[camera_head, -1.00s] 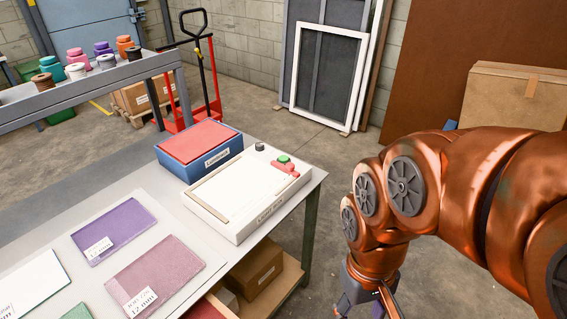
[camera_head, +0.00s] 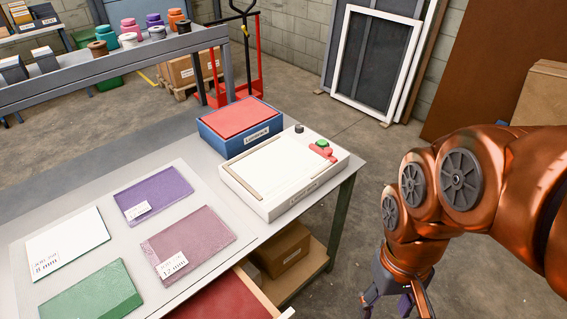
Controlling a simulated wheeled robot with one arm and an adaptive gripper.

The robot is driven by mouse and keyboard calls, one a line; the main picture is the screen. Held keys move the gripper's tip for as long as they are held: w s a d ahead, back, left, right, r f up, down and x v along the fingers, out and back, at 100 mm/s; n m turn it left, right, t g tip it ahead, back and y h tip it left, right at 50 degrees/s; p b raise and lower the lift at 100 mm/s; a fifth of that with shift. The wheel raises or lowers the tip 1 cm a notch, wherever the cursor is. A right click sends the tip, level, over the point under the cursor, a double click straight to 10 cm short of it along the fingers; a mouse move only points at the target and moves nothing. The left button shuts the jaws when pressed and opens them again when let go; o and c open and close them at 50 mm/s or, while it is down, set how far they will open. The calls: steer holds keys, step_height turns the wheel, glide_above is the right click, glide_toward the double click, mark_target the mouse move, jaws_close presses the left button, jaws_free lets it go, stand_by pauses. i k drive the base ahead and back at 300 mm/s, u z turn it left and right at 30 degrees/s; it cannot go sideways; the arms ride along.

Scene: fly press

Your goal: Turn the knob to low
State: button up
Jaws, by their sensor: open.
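A small dark knob (camera_head: 299,129) stands at the back corner of a white press unit (camera_head: 262,206) on the table. A green button (camera_head: 322,143) and a red part (camera_head: 323,152) sit to the right of the knob on the same unit. The knob's pointer and markings are too small to read. My gripper (camera_head: 392,306) hangs at the bottom right, beyond the table's right edge and lower than the unit. It is open, empty and well apart from the knob. Its fingertips are partly cut off by the frame's lower edge.
A blue box with a red top (camera_head: 240,118) stands left of the unit. Purple (camera_head: 153,195), pink (camera_head: 187,243), white and green sheets lie on the table (camera_head: 125,174). An open drawer (camera_head: 222,302) juts from its front. Floor (camera_head: 335,235) between table and arm is clear.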

mark_target(299, 129)
steer(key=z, duration=0.8)
steer(key=i, duration=1.55)
steer(key=u, duration=2.6)
